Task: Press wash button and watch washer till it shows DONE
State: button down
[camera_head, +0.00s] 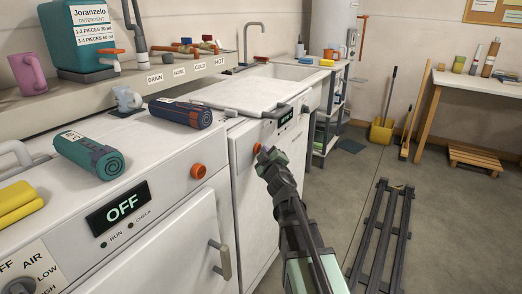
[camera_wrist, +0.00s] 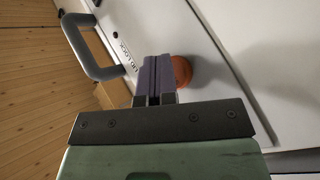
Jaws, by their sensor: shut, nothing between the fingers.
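The washer (camera_head: 245,185) appears to be the white machine in the middle, with a lid on top. Its small dark display (camera_head: 286,117) has green characters too small to read. In the wrist view the closed fingers (camera_wrist: 155,80) overlap the edge of an orange round button (camera_wrist: 182,70). I cannot tell whether they touch or press it.
A nearer white machine with its display (camera_head: 118,208) reading OFF has its own orange button (camera_head: 198,171) and a door handle (camera_head: 220,260). Rolled cloths (camera_head: 180,112) lie on top. A dark slatted rack (camera_head: 382,235) lies on the floor at right. A grey handle (camera_wrist: 92,55) shows in the wrist view.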

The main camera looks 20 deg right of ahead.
jog(key=shift+w+a, duration=0.15)
jog(key=shift+w, duration=0.05)
dwell(0.5)
jog(key=shift+s+d, duration=0.7)
jog(key=shift+s, duration=0.35)
jog(key=s+d, duration=0.1)
jog(key=s, duration=0.1)
jog(key=s+d, duration=0.2)
jog(key=shift+d, duration=0.1)
dwell(0.6)
